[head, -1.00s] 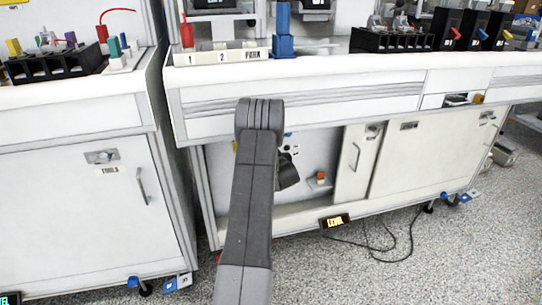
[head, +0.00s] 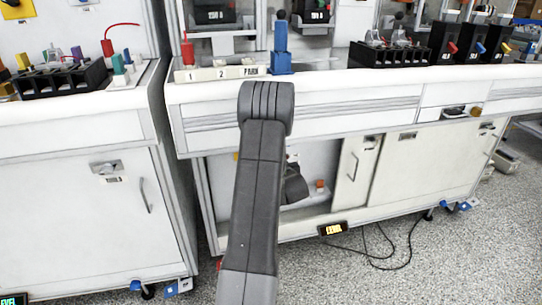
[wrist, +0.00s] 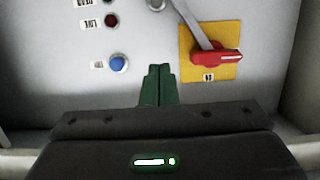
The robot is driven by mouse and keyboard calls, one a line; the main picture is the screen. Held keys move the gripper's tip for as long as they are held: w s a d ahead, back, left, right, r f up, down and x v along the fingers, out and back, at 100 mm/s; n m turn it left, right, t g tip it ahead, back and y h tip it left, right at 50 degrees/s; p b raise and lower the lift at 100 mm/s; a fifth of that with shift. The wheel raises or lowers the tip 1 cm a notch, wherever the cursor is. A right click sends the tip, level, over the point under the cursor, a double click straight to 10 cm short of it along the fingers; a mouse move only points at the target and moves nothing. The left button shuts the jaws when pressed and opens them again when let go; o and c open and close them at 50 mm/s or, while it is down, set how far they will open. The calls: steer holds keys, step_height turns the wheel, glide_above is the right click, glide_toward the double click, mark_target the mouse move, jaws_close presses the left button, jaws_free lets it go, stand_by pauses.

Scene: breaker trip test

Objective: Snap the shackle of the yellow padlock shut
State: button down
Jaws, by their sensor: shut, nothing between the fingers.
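No yellow padlock can be made out with certainty in either view. In the wrist view a yellow square plate (wrist: 225,78) on a pale panel carries a red handle (wrist: 216,57). A grey bar (wrist: 197,22) runs from the top edge down to the handle; I cannot tell whether it is a shackle. My gripper (wrist: 159,70) has green fingers pressed together, shut and empty. It points at the panel, left of the yellow plate and apart from it in the picture. In the head view my arm hides the gripper and part of the open bay.
In the wrist view a blue button (wrist: 118,63) and a dark red lamp (wrist: 111,20) sit left of my fingers. In the head view the bay under the white bench (head: 340,95) is open, with a sliding door (head: 355,172) at its right. A black cable (head: 385,250) lies on the floor.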

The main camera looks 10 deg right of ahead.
stand_by(0.4)
steer(key=b+x, duration=0.1)
steer(key=x, duration=0.4)
steer(key=b+x, duration=0.2)
steer(key=x, duration=0.3)
steer(key=shift+f, duration=0.25)
steer(key=shift+s+d+f, duration=0.1)
steer(key=shift+d+f, duration=0.05)
steer(key=shift+f, duration=0.85)
